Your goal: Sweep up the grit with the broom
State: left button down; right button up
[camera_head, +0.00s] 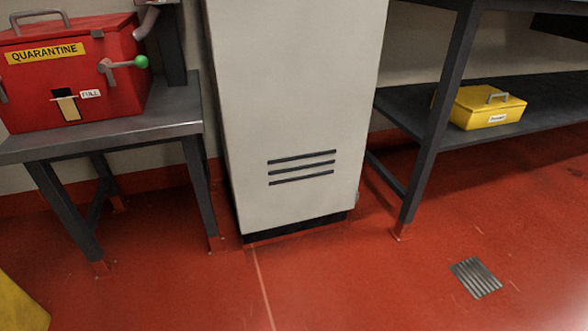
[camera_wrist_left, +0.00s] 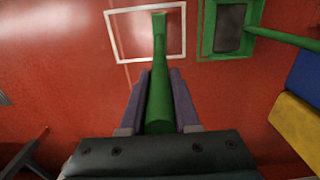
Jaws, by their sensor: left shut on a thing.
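In the left wrist view my left gripper (camera_wrist_left: 160,80) is shut on a green handle, which I take to be the broom (camera_wrist_left: 159,95). The handle lies between the two fingers and runs away from the camera, its far end over a white outlined rectangle (camera_wrist_left: 112,40) on the red floor. No bristles can be made out. A green frame with a dark middle and a green handle, perhaps a dustpan (camera_wrist_left: 207,28), shows at the upper right, apart from the gripper. I cannot make out any grit in either view. My right gripper is in neither view.
In the head view a red quarantine box (camera_head: 75,80) stands on a grey table (camera_head: 120,135) at left. A white cabinet (camera_head: 295,100) stands in the middle. A yellow box (camera_head: 485,108) sits on a shelf (camera_head: 545,132). A floor drain (camera_head: 475,278) lies on open red floor.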

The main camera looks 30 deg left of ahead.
pick_arm(q)
jog(key=s+a, duration=0.5)
jog(key=s, duration=0.1)
jog(key=shift+s+f+p, duration=0.2)
jog(key=shift+s+p, duration=0.15)
jog(key=shift+p, duration=0.1)
dwell(0.4)
notch_tip(320, 180, up, 3)
jog(key=p, duration=0.3)
